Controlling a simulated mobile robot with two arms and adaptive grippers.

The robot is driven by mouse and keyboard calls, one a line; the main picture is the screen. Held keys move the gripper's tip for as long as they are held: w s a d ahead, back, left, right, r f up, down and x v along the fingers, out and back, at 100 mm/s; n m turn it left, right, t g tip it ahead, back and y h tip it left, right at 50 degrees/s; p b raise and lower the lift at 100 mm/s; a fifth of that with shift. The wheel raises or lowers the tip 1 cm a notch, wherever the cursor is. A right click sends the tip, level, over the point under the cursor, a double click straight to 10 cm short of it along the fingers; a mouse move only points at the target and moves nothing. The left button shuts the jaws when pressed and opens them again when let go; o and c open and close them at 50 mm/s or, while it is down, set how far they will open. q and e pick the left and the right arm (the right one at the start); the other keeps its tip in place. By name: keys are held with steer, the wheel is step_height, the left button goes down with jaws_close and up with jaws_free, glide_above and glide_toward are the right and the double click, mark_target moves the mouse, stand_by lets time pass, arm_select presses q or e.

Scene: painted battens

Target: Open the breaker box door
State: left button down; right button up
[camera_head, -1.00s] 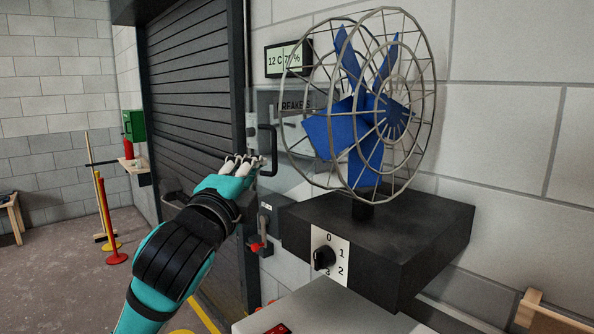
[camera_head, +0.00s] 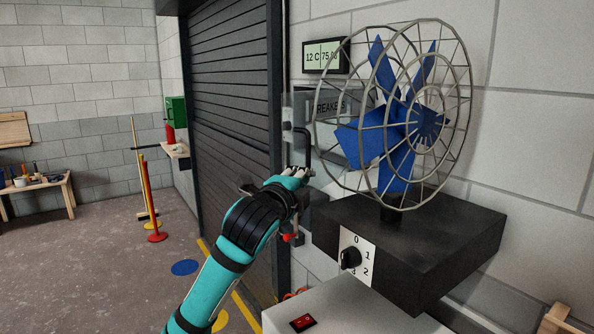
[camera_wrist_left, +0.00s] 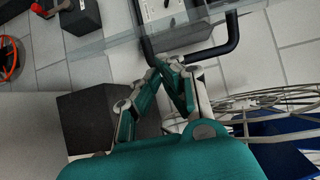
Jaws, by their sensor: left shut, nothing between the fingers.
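The breaker box door is a see-through panel (camera_head: 290,108) on the wall, beside the BREAKERS label (camera_head: 329,107) and partly behind the fan. Its black bar handle (camera_head: 306,140) stands out from it. In the left wrist view the door (camera_wrist_left: 112,48) crosses the top as a clear slab, with the black handle (camera_wrist_left: 208,52) on it. My left gripper (camera_head: 298,171) is shut and empty, with its fingertips (camera_wrist_left: 172,66) close by the handle's lower end. I cannot tell whether they touch it, or whether the door is ajar.
The blue-bladed fan (camera_head: 400,120) on its black base (camera_head: 430,240) stands close to the right of the handle. A red-handled switch (camera_head: 290,237) is below. The dark shutter (camera_head: 230,100) is left of the box.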

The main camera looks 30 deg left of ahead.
arm_select(q)
steer(key=shift+s+a, duration=0.1)
steer(key=shift+a, duration=0.65)
steer(key=shift+d, duration=0.1)
